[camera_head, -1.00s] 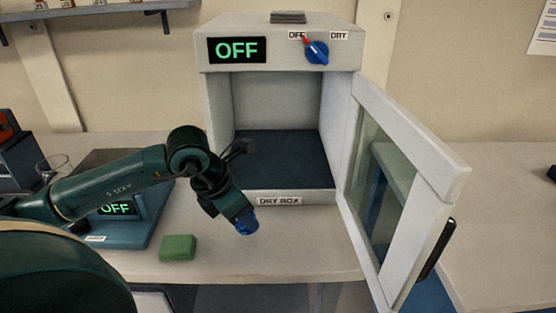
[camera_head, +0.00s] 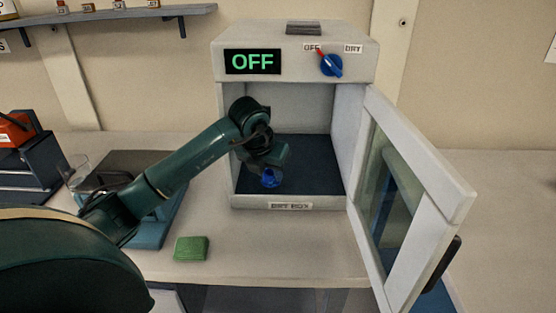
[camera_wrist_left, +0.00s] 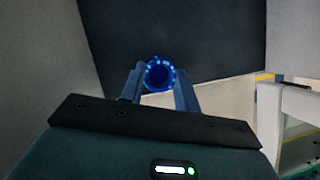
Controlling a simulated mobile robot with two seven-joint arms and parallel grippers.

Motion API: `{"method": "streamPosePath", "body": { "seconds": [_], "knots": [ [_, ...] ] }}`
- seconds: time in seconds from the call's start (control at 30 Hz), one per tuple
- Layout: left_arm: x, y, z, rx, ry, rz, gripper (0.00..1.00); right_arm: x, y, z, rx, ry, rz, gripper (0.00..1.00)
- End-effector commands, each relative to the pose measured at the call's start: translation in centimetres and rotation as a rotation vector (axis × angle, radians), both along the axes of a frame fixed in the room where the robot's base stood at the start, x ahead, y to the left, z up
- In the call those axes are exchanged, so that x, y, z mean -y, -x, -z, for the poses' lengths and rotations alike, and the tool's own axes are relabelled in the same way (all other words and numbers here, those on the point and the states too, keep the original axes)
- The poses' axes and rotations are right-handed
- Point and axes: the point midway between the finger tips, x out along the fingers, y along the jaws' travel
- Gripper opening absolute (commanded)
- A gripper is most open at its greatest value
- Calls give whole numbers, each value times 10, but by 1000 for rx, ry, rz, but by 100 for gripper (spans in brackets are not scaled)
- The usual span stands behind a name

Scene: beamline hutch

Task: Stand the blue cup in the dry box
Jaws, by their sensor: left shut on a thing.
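The blue cup (camera_head: 271,178) is small, and in the left wrist view its round mouth (camera_wrist_left: 158,75) shows between the two fingers. My left gripper (camera_wrist_left: 159,82) is shut on the cup. In the head view the left gripper (camera_head: 269,168) is at the front opening of the dry box (camera_head: 222,130), with the cup over the dark floor near the front sill. I cannot tell whether the cup touches the floor. The box's glazed door (camera_head: 408,200) stands open to the right. Its display reads OFF, and its blue knob (camera_head: 331,65) points to OFF. My right gripper is not seen.
A green block (camera_head: 191,248) lies on the table in front of the box. A blue device (camera_head: 152,232) and a clear glass (camera_head: 77,178) stand to the left, partly behind my arm. The box's inside otherwise looks empty. The table right of the door is clear.

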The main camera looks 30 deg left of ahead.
Motion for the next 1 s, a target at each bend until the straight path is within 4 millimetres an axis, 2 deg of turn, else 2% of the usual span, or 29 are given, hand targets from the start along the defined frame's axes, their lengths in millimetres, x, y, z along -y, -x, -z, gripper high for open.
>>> {"method": "streamPosePath", "body": {
  "seconds": [0.03,0.27,0.47,0.5,0.6,0.9,0.93,1.0],
  "knots": [
    [0,-7,-2,2,3,-1,4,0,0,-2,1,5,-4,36],
    [-3,-24,-1,1,2,-1,4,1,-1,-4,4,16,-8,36],
    [-7,-51,-2,0,2,0,4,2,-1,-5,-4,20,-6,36],
    [-7,-49,7,-4,1,1,4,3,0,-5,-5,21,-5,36],
    [-7,-48,14,-1,2,2,4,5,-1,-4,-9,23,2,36],
    [-7,-48,17,1,0,1,4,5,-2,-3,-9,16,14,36],
    [-7,-48,17,0,1,1,32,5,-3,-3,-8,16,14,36],
    [-7,-48,17,1,0,1,38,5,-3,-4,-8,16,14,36]
  ]
}}
